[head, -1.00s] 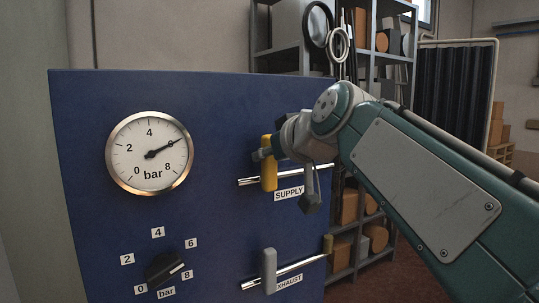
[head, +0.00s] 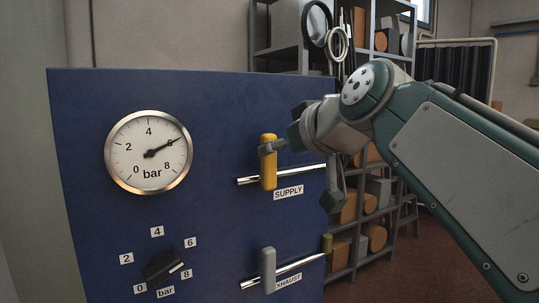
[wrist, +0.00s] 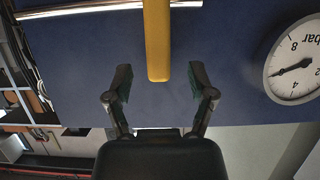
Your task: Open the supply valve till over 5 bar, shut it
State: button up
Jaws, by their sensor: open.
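The yellow supply valve handle (head: 269,160) stands upright on the blue panel, crosswise to its silver pipe, above the SUPPLY label (head: 288,192). The round pressure gauge (head: 149,152) has its needle at about 6 bar. My gripper (head: 272,146) is open at the upper part of the handle. In the wrist view its two fingers (wrist: 160,76) are spread to either side of the free end of the yellow handle (wrist: 157,45), with gaps on both sides. The gauge (wrist: 295,65) also shows there, upside down. In the head view the far finger is hard to make out.
A grey exhaust handle (head: 268,270) stands upright across a second pipe below. A black regulator knob (head: 164,267) at lower left points between 6 and 8. A shelf (head: 345,240) with boxes stands behind the panel on the right.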

jog(key=v, duration=0.6)
jog(key=shift+s+d, duration=0.2)
jog(key=shift+s, duration=0.1)
jog(key=s+d+f+m+g+h, duration=0.2)
jog(key=s+d+f, duration=0.2)
jog(key=f, duration=0.8)
jog(key=s+d+f+m+g+h, duration=0.1)
jog(key=s+d+f+m+h, duration=0.1)
jog(key=f, duration=1.1)
jog(key=s+d+f+m+g+h, duration=0.2)
jog(key=s+d+f, duration=0.4)
jog(key=f, duration=0.6)
jog(key=shift+s+f+m+g+h, duration=0.35)
jog(key=shift+s+m+h, duration=0.25)
jog(key=shift+s, duration=0.65)
